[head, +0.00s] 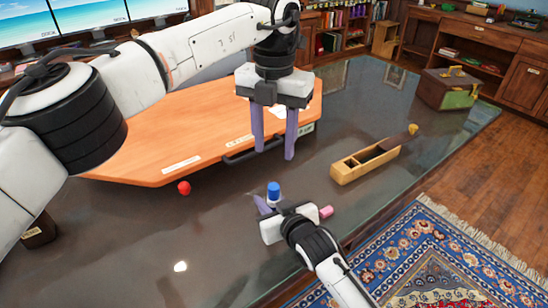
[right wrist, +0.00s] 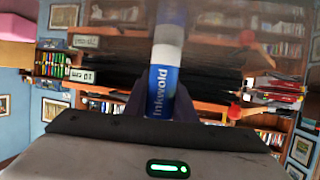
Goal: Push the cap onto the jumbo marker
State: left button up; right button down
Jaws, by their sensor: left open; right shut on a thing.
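The jumbo marker (right wrist: 162,88) has a blue label and a white band. My right gripper (right wrist: 155,106) is shut on it in the right wrist view. In the head view the marker (head: 274,199) stands about upright at the right gripper (head: 268,205), low over the dark desk. A blue piece (head: 274,188), seemingly the cap, tops its white part; it is blurred in the right wrist view (right wrist: 170,18), and I cannot tell how far on it sits. My left gripper (head: 273,154) is open and empty, pointing down above and behind the marker.
A red ball-like piece (head: 183,188) lies on the desk (head: 120,235) at the left. A wooden box (head: 350,174), an orange board (head: 165,150) and a small chest (head: 445,95) stand farther back. The left foreground is mostly clear.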

pick_arm(q)
jog(key=shift+r, duration=0.4)
pick_arm(e)
jog(key=c, duration=1.4)
grip_release()
jog(key=p+v, duration=0.1)
jog(key=v, duration=0.9)
jog(key=shift+s+d+r, duration=0.1)
pick_arm(q)
jog(key=shift+r, duration=0.5)
